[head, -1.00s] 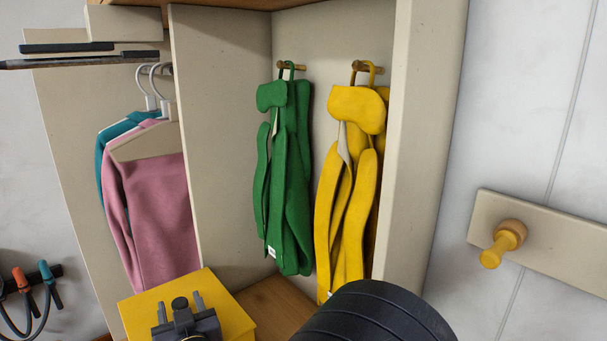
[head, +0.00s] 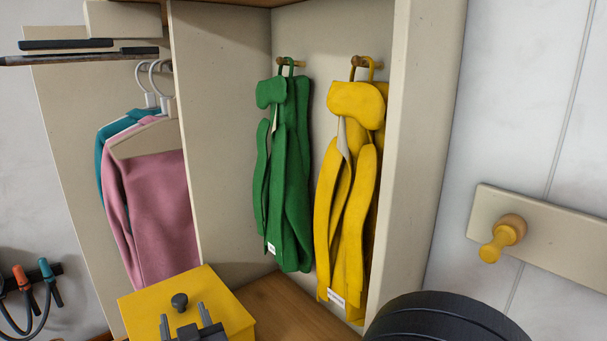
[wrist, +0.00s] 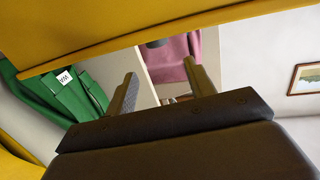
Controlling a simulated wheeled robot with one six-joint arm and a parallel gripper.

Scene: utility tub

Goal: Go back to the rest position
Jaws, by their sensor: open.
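My gripper (head: 194,324) is at the bottom of the head view, in front of a yellow box (head: 150,305) with a dark round knob (head: 179,301). In the wrist view the two fingers of my gripper (wrist: 160,88) stand apart with nothing between them. A yellow surface (wrist: 150,35) crosses the top of that view, close to the fingers. I cannot tell from the pictures whether the gripper touches it.
A green garment (head: 285,175) and a yellow garment (head: 350,190) hang on pegs in the cabinet. A pink garment (head: 155,200) and a teal one (head: 110,135) hang at left. A wall rail with a yellow peg (head: 500,240) is at right. Cabinet floor (head: 290,310) is partly bare.

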